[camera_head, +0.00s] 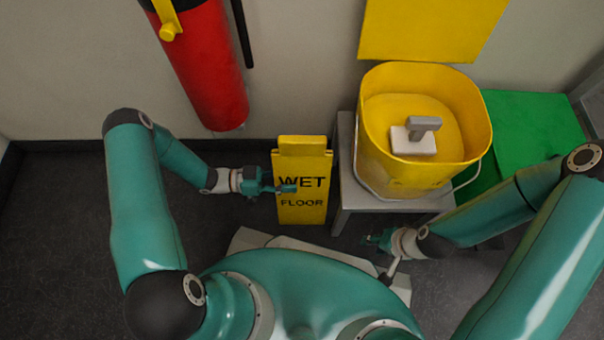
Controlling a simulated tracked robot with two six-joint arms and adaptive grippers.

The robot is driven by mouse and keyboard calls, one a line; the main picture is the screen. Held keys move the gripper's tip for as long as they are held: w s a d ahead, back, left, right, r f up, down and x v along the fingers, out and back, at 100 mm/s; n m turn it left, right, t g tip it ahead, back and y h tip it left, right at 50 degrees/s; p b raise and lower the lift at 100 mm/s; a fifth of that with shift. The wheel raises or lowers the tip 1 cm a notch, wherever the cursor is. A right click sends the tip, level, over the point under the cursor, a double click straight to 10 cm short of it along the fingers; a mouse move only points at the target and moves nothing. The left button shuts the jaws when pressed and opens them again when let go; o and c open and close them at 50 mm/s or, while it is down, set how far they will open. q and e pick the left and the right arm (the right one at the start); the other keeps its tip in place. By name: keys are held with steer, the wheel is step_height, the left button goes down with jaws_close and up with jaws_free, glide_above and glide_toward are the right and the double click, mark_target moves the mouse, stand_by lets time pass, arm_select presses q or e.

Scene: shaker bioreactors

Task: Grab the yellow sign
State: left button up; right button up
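The yellow sign (302,210) reads "WET FLOOR" and stands upright on the dark floor near the wall, left of a grey stand. My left gripper (284,188) is at the sign's left edge, with a finger in front of its face at the height of the lettering. I cannot tell whether it touches the sign or how far its fingers are apart. My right gripper (376,239) is low, right of the sign and in front of the stand, apart from the sign. Its fingers are small and dark, so their opening is unclear.
A yellow bucket (372,150) with a grey-white object (415,140) inside stands on the grey stand (347,190). A green box (535,125) is at the right. A red extinguisher (205,65) hangs on the wall. The floor at left (60,220) is clear.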

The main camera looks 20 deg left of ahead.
arm_select(q)
steer(key=x, duration=0.3)
steer(key=shift+d+r+b, duration=0.1)
steer(key=shift+d+b, duration=0.05)
steer(key=shift+b, duration=0.15)
jaws_close()
